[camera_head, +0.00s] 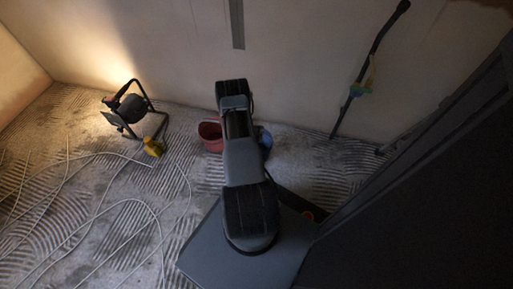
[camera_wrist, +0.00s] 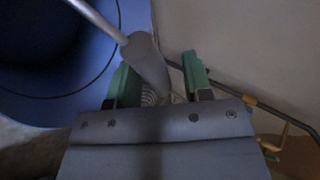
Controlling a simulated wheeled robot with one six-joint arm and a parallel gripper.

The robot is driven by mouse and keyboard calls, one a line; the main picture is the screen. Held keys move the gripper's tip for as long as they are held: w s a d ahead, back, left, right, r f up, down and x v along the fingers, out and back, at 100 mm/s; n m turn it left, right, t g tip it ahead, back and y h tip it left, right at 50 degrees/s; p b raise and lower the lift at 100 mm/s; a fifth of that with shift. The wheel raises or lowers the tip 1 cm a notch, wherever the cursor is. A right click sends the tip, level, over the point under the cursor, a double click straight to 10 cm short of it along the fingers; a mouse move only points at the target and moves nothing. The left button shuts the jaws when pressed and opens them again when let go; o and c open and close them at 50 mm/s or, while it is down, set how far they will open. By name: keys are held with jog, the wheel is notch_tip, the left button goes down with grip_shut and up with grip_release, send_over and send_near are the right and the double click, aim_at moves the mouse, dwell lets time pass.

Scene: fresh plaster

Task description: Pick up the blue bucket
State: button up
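The blue bucket (camera_wrist: 85,95) fills the left of the wrist view, its dark inside facing me. Its metal handle with a grey cylindrical grip (camera_wrist: 147,62) reaches between the green fingers of my gripper (camera_wrist: 158,65). The fingers stand apart, with a gap between the grip and the right finger. The grip lies close to the left finger; I cannot tell if they touch. In the head view, only a sliver of the blue bucket (camera_head: 266,141) shows to the right of my arm, which hides the rest and my gripper's fingers.
A red bucket (camera_head: 210,136) stands just left of my arm. A work lamp (camera_head: 130,108) on a black frame and a yellow item (camera_head: 153,147) sit farther left, with white cable loops on the floor. A dark pole (camera_head: 368,75) leans on the wall at right.

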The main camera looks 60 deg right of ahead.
grip_shut()
jog(key=shift+r, duration=0.15)
dwell(0.4)
